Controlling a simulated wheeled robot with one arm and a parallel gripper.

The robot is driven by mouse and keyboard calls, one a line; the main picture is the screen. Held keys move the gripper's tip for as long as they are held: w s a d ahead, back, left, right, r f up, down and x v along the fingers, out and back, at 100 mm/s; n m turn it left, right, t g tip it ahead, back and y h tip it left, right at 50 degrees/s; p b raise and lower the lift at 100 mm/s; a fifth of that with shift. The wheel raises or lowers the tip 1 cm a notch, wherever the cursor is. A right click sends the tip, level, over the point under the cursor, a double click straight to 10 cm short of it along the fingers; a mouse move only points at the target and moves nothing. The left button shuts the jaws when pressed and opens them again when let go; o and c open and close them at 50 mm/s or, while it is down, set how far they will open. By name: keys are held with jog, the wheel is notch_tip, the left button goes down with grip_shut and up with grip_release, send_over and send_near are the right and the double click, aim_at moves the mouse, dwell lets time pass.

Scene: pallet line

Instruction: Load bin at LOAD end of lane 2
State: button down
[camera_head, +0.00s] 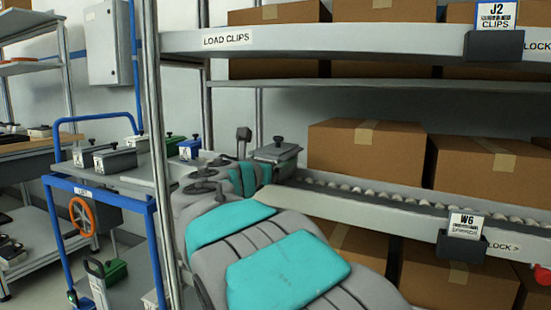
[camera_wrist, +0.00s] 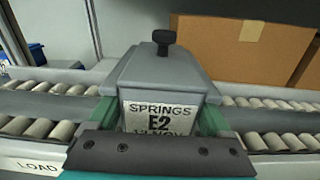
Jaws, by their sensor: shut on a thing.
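A grey lidded bin (camera_wrist: 158,75) with a black knob and a label reading SPRINGS E2 is in my gripper (camera_wrist: 157,118). The teal fingers are shut on both its sides. In the head view the bin (camera_head: 275,152) is at the left end of a roller lane (camera_head: 400,198), level with the rollers; whether it rests on them or hovers I cannot tell. In the wrist view the lane's rollers (camera_wrist: 50,105) show on both sides of the bin, and a LOAD label (camera_wrist: 40,165) is on the front rail at lower left. My arm hides much of the lane's left end.
Cardboard boxes (camera_head: 367,148) stand behind the lane, with others below. An upper shelf (camera_head: 350,40) labelled LOAD CLIPS and a rack post (camera_head: 160,150) are close to my arm. A blue-framed cart (camera_head: 108,170) with several grey bins stands at left. A W6 tag (camera_head: 465,225) hangs on the lane's front.

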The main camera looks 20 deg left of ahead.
jog(key=shift+f, duration=0.2)
dwell(0.6)
grip_release()
jog(key=shift+s, duration=0.1)
